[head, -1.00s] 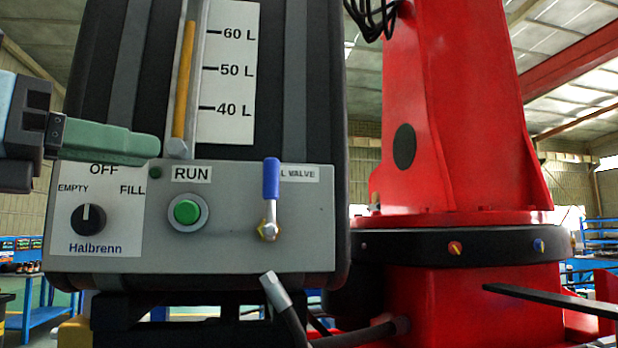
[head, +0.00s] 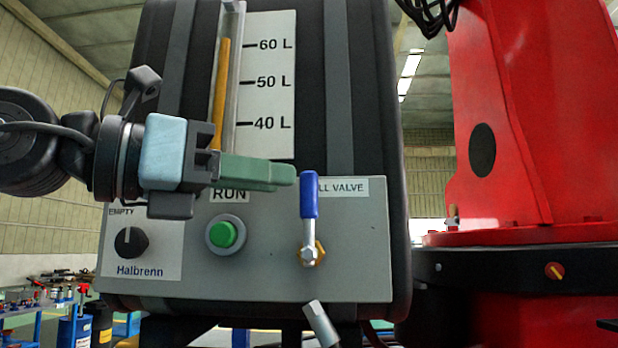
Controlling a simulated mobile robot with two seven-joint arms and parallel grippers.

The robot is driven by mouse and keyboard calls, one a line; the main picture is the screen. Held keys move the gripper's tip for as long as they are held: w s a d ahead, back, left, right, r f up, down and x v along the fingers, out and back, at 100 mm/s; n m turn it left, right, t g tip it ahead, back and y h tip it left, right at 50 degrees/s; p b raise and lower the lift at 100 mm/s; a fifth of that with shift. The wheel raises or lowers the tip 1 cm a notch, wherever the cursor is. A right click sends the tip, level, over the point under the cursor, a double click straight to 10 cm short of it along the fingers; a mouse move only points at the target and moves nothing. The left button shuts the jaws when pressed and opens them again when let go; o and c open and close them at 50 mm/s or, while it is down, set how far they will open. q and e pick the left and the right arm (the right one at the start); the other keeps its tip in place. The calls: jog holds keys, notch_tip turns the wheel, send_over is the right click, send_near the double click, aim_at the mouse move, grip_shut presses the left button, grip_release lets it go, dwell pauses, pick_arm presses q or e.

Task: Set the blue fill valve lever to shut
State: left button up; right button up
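The blue fill valve lever (head: 309,195) stands upright on the right of the grey panel, its handle above a brass and silver pivot. A label partly reading "LL VALVE" is beside its top. My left gripper (head: 285,176) comes in from the left with its green fingers pointing right. The fingertips are just left of the handle's upper end; I cannot tell whether they touch it. The fingers overlap edge-on, so any gap between them is hidden. My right gripper is not in view.
The panel (head: 355,270) also carries a green RUN button (head: 223,234) and a black selector knob (head: 130,242). Above is a gauge with an orange column (head: 221,95) reaching slightly above 60 L. A grey-tipped hose (head: 321,323) is below the lever. A red crane (head: 500,110) stands right.

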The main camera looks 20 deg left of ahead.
aim_at(301, 182)
pick_arm(q)
jog(key=x, duration=0.5)
jog(key=shift+w+d+p, duration=0.25)
jog(key=shift+p, duration=0.15)
grip_shut()
